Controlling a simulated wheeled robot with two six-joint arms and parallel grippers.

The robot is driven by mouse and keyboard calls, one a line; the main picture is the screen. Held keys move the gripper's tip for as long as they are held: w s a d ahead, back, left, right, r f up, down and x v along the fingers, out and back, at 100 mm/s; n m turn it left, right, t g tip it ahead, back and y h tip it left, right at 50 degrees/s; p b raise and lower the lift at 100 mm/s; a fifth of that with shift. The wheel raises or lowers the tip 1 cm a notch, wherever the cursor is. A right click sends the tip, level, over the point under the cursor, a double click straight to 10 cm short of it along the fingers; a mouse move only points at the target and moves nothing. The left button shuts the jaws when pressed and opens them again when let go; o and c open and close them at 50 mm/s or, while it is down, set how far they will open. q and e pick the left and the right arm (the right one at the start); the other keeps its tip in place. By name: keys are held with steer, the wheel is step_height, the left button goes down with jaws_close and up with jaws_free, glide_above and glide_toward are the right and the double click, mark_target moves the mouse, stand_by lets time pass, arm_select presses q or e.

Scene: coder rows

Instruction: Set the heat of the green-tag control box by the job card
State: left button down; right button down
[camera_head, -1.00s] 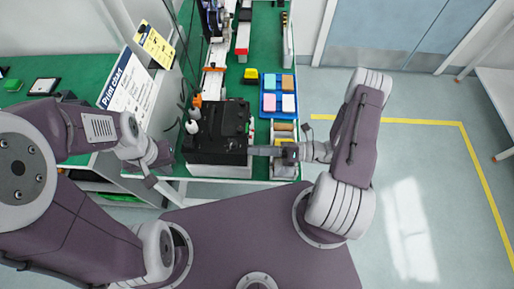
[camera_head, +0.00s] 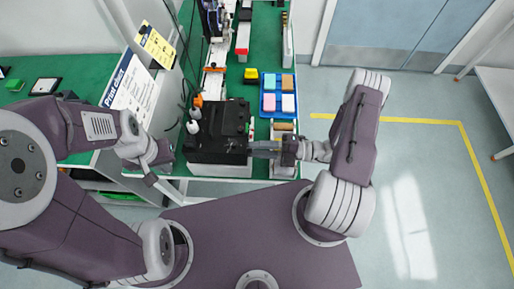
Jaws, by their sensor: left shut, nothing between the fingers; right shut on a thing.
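A black box-shaped machine (camera_head: 217,125) stands on a pale base at the near end of the green bench. I cannot make out a green tag or a heat control on it. My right gripper (camera_head: 254,149) reaches in from the right and is shut at the machine's right side. What it holds is hidden by the fingers. My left gripper (camera_head: 152,181) is shut and empty, in front of the bench and left of the machine. A white print chart (camera_head: 128,85) and a yellow card (camera_head: 155,44) stand at the left; their small text is unreadable.
A blue tray (camera_head: 269,103) with several coloured blocks lies behind my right gripper. White bottles (camera_head: 194,127) stand at the machine's left edge. A yellow-and-black item (camera_head: 251,75) sits farther back.

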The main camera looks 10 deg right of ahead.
steer(key=shift+w+m, duration=0.1)
steer(key=shift+m, duration=2.1)
steer(key=c, duration=1.4)
jaws_free()
steer(key=shift+c, duration=0.2)
steer(key=shift+d, duration=0.15)
steer(key=b+v, duration=0.2)
steer(key=v, duration=0.6)
steer(key=shift+f, duration=0.1)
steer(key=shift+d, duration=0.45)
